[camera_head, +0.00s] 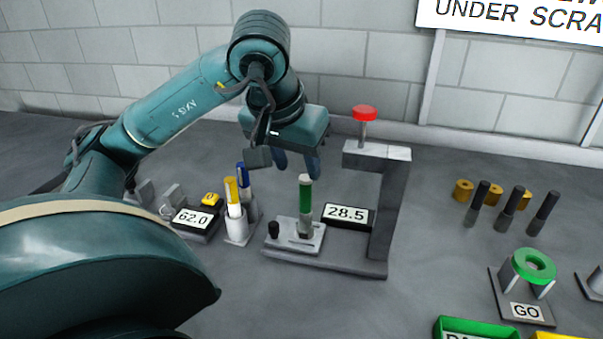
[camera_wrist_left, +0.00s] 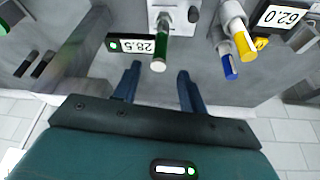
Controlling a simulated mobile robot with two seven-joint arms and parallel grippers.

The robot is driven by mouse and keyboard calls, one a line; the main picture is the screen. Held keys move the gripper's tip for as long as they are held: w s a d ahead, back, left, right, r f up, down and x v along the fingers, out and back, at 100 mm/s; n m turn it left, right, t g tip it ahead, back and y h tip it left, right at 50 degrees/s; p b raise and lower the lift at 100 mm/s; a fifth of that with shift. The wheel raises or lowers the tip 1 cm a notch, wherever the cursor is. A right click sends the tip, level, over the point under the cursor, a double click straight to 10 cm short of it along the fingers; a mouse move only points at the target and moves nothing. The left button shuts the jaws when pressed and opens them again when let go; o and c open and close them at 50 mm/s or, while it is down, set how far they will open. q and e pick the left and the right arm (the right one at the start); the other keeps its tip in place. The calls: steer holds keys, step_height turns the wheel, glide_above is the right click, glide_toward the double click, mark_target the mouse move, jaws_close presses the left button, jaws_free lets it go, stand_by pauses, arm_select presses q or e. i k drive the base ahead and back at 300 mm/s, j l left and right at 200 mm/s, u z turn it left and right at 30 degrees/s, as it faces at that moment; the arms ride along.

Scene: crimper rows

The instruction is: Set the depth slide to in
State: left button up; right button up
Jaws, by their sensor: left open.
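The crimper is a grey C-shaped frame (camera_head: 392,215) with a red knob (camera_head: 364,113) on top. On its base lies a light grey slide plate (camera_head: 287,232) with a black knob (camera_head: 273,229) at its left end. The plate also shows in the wrist view (camera_wrist_left: 172,12). A green cylinder (camera_head: 305,196) stands upright in a metal holder on the plate. I cannot tell from markings whether the slide is in or out. My left gripper (camera_head: 298,168) is open and empty, pointing down above and behind the cylinder. The cylinder's end shows near its fingers (camera_wrist_left: 159,72). My right gripper is not in view.
A 28.5 display (camera_head: 347,215) stands beside the cylinder. Left of the slide are a white holder (camera_head: 236,229) with yellow and blue markers and a 62.0 scale (camera_head: 194,219). Dark cylinders (camera_head: 508,210), a green GO ring (camera_head: 534,265) and trays stand right.

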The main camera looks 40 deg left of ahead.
mark_target(283, 235)
steer(key=k, duration=1)
